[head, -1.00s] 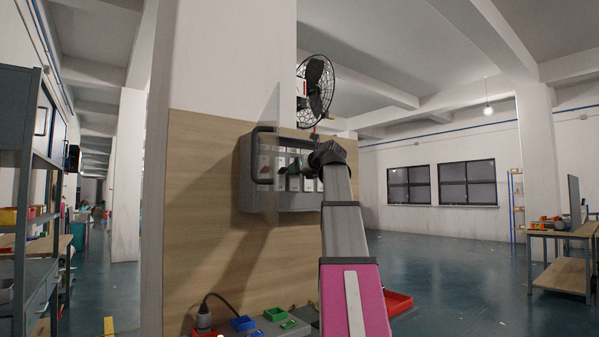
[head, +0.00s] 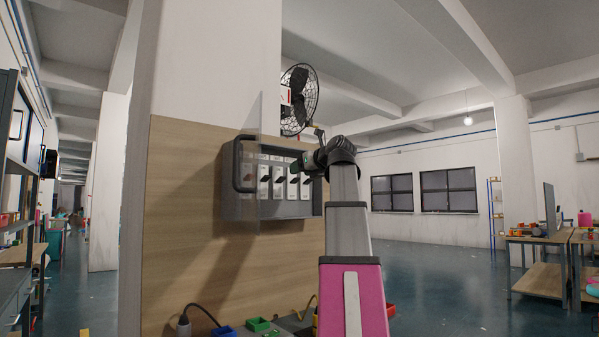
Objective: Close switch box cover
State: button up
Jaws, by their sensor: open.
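The grey switch box (head: 290,209) is fixed to the wooden panel on the pillar. Inside it a row of white switches with dark levers shows on the right side. A clear cover with a dark loop handle (head: 237,165) shows at the left of the box and looks swung open; its exact angle is hard to tell. My gripper (head: 302,168) is at the end of my arm, in front of the right part of the box, to the right of the handle. It is open and small in view, and the wrist partly hides the box's right edge. Contact with the box cannot be told.
A black caged fan (head: 299,99) is above the box. Shelves stand at far left; a workbench (head: 540,240) is at right. Open floor lies beyond my arm.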

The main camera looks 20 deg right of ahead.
aim_at(245, 173)
jog(key=k+l, duration=0.2)
jog(key=k, duration=0.3)
jog(key=k+l, duration=0.2)
jog(key=k, duration=0.25)
